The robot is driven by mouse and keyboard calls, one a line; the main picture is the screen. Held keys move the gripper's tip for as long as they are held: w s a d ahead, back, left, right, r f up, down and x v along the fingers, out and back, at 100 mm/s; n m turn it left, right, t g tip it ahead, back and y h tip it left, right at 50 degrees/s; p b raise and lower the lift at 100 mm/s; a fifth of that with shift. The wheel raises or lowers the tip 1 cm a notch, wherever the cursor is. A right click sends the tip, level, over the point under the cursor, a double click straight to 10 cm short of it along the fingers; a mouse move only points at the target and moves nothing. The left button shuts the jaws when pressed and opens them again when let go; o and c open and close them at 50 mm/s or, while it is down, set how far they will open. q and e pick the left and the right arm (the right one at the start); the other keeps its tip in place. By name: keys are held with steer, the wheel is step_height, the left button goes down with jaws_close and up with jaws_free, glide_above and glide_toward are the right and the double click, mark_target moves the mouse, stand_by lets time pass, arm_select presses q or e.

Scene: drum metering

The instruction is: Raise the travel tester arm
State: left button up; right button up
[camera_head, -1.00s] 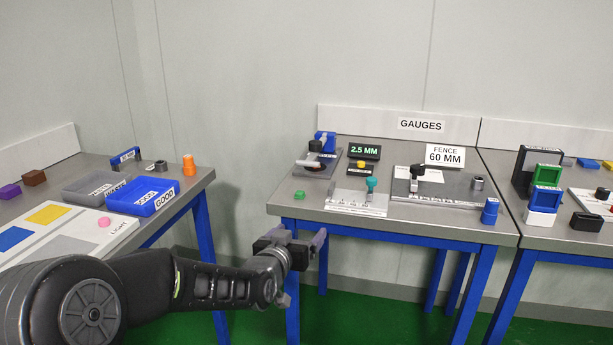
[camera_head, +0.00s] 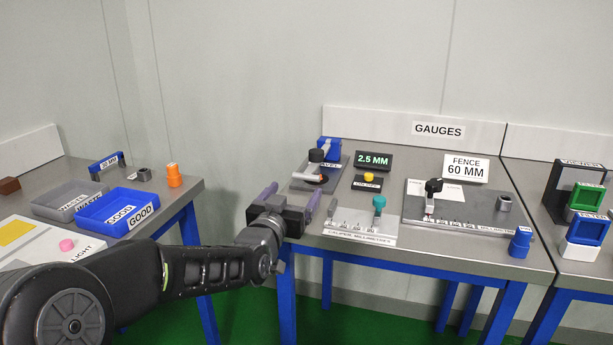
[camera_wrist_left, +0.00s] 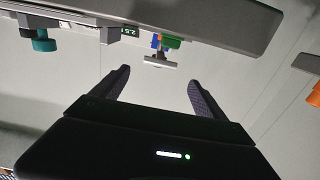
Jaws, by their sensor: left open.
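The travel tester (camera_head: 331,150) stands at the back left of the gauges table. It has a blue post, a grey base plate and an arm with a dark round knob (camera_head: 316,155), above a dark disc with a reddish light bar. I cannot tell the arm's exact angle. My left gripper (camera_head: 290,196) is open and empty at the table's front left edge, in front of the tester and apart from it. In the left wrist view its two fingers (camera_wrist_left: 160,78) are spread, with a green block (camera_wrist_left: 171,42) beyond them. My right gripper is out of view.
A 2.5 MM display (camera_head: 373,160), a yellow button (camera_head: 369,177) and a caliper plate with a teal knob (camera_head: 379,202) stand right of the tester. A fence plate (camera_head: 470,222) lies further right. Blue and grey trays (camera_head: 117,209) are on the left table.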

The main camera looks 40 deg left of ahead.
mark_target(305, 177)
arm_select(q)
steer(key=shift+x, duration=3.9)
steer(key=shift+c, duration=0.2)
jaws_close()
